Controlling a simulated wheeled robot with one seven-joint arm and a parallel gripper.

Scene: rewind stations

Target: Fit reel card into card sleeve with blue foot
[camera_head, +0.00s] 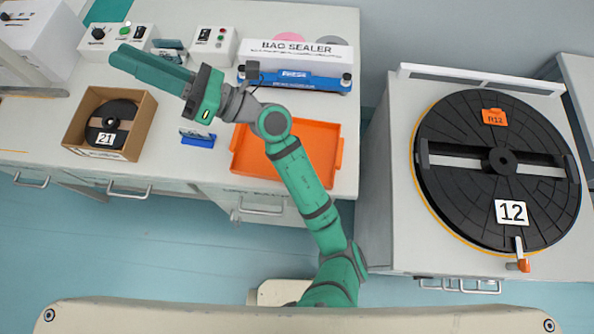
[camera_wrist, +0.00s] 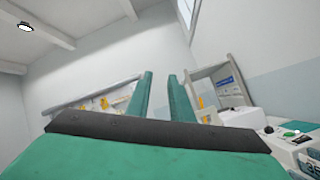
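An orange card marked R12 (camera_head: 495,117) lies on the upper part of the large black reel on the right; I take it to be the reel card. My gripper (camera_head: 118,57) is raised above the left bench, pointing left, far from the orange card. In the wrist view, the two green fingers (camera_wrist: 161,76) stand apart with nothing between them. Neither card nor sleeve shows there.
An orange tray (camera_head: 338,160) sits right of the sleeve, and a cardboard box (camera_head: 147,128) holding reel 21 sits left. A bag sealer (camera_head: 295,75) and control boxes (camera_head: 222,45) line the back. The reel marked 12 (camera_head: 455,205) has a central hub and an orange-tipped lever.

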